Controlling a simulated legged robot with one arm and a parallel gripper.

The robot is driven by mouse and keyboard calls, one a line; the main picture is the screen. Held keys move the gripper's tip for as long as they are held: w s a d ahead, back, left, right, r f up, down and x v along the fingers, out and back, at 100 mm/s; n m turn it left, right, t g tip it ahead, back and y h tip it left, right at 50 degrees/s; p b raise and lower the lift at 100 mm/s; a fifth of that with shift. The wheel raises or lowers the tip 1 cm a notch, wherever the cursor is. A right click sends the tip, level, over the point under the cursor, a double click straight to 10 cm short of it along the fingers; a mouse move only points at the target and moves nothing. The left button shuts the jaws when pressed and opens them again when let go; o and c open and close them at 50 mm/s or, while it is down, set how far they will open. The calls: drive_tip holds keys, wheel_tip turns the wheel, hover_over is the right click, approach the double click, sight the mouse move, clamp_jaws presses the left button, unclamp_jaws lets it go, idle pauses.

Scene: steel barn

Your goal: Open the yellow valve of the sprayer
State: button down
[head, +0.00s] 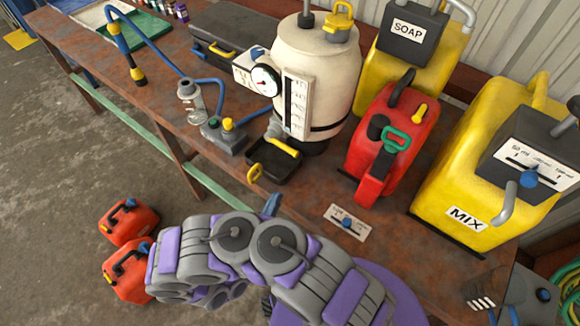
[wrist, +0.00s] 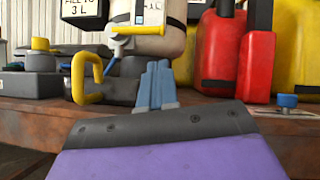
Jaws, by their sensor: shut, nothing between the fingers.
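The sprayer is a cream tank (head: 325,65) with a gauge and a level scale, standing upright on the rusty bench. Its yellow valve (head: 284,147) is a lever low on the tank's front, above a black tray (head: 273,178) with a yellow handle (head: 254,173). In the wrist view the tray's yellow handle (wrist: 82,80) stands left of my gripper, and the tank's lower part shows behind. My gripper (head: 271,203) is shut and empty, in front of the bench edge and below the tray. Its blue fingers (wrist: 156,84) are together and apart from the valve.
A red can (head: 392,140) and the yellow MIX container (head: 485,200) stand right of the sprayer. A grey block with a yellow knob (head: 224,134) and a clear bottle (head: 190,100) stand left. Two red cans (head: 128,222) (head: 130,270) are on the floor. A small dial plate (head: 346,222) is at the bench's front.

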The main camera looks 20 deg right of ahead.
sight(282, 144)
drive_tip(key=shift+h, duration=0.3)
drive_tip(key=b+x, duration=0.2)
drive_tip(key=x, duration=0.7)
drive_tip(key=shift+s+d+f, duration=0.1)
drive_tip(key=shift+d+f, duration=0.05)
drive_tip(key=shift+f, duration=0.05)
drive_tip(key=shift+x, duration=0.95)
drive_tip(key=shift+s, duration=0.1)
